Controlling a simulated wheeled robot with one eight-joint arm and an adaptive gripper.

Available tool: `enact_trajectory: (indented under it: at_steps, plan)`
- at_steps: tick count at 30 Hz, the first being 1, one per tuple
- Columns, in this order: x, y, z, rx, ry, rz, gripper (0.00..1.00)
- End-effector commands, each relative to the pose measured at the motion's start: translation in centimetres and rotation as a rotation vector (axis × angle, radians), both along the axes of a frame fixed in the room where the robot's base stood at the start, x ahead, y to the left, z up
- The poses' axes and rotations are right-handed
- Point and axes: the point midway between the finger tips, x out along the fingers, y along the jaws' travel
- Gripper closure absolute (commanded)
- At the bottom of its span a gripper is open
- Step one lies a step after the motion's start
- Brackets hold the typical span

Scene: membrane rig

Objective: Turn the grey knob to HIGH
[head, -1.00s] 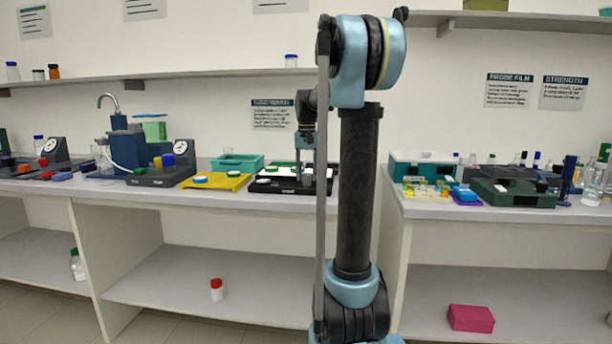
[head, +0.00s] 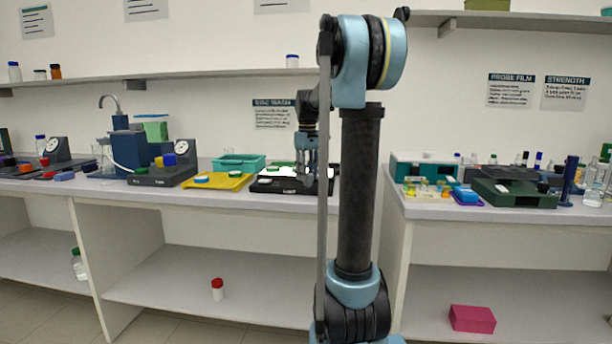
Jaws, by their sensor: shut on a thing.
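A black device (head: 268,186) with a white top and a green cap stands on the left bench, beside the yellow tray. My gripper (head: 309,176) points down over the right part of this device, with its fingertips low at its top. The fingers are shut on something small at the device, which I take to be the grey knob. The knob itself is hidden by the fingers and too small to make out. Its pointer and any HIGH mark cannot be read from here. My arm covers the right end of the device.
The yellow tray (head: 217,181) lies just left of the device, with a teal bin (head: 238,164) behind it. A dark rig with a dial (head: 165,173) stands further left. A gap separates this bench from the right bench, which holds a green device (head: 513,194).

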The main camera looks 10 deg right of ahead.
Motion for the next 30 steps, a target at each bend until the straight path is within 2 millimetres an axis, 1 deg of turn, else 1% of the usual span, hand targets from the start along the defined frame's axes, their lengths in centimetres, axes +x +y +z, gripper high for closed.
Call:
enact_trajectory:
  at_steps: [9, 21, 22, 23, 24, 25, 30]
  plan:
    - [0.17, -0.05, 0.05, -0.001, -0.004, 0.071, 0.88]
    - [0.14, -0.13, 0.04, -0.002, -0.004, 0.076, 0.88]
    - [0.14, -0.13, 0.04, -0.003, -0.003, 0.076, 0.62]
    - [0.13, -0.13, 0.04, -0.003, -0.003, 0.076, 0.56]
    - [0.12, -0.13, 0.04, -0.003, -0.003, 0.075, 0.46]
    - [0.11, -0.12, 0.04, -0.002, -0.002, 0.075, 0.44]
    - [0.05, -0.09, 0.02, -0.001, -0.002, 0.075, 0.44]
